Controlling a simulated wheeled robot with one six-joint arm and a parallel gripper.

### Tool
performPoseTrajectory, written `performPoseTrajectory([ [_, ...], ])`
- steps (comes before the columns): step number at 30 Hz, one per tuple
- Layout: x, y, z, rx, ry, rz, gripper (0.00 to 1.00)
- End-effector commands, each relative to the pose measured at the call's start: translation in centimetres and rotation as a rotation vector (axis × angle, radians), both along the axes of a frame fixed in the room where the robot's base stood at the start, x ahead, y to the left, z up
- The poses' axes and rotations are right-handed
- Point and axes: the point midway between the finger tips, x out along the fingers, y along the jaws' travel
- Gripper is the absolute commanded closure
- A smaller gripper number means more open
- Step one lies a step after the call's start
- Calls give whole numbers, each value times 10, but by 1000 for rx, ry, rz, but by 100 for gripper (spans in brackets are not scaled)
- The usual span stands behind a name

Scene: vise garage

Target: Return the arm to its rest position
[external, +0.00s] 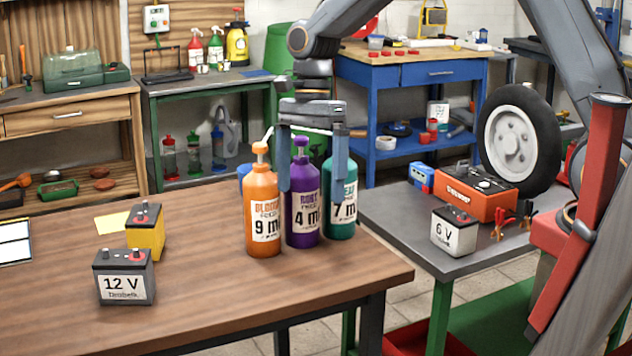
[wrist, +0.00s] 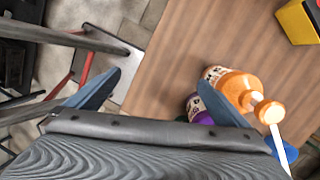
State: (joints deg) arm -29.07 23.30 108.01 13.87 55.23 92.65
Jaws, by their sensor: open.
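My gripper (external: 312,178) is open and empty. It points down over the far right part of the brown wooden table (external: 190,285), at the bottles. In the external view its left finger overlaps the gap between the orange bottle (external: 262,215) and the purple bottle (external: 303,210). Its right finger overlaps the teal bottle (external: 341,215). In the wrist view the fingers (wrist: 160,85) are spread wide. The right finger overlaps the orange bottle (wrist: 236,84), and the purple bottle (wrist: 200,112) is partly hidden. I cannot tell whether a finger touches a bottle.
A 12 V battery (external: 124,278) and a yellow battery (external: 146,234) stand on the table's left. A grey table (external: 400,215) at right holds a 6 V battery (external: 454,232), an orange charger (external: 475,190) and a wheel (external: 520,140). The wooden table's front middle is clear.

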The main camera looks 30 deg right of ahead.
Motion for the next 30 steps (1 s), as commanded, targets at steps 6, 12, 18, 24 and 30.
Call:
performPoseTrajectory([
  [6, -2, -91, -31, 20, -88, 273, 0],
  [12, -25, -182, -64, 23, -171, 618, 0],
  [18, -65, -253, -97, 15, -220, 960, 0],
  [24, -96, -288, -116, 10, -237, 1184, 0],
  [30, -104, -295, -120, 9, -240, 1248, 0],
])
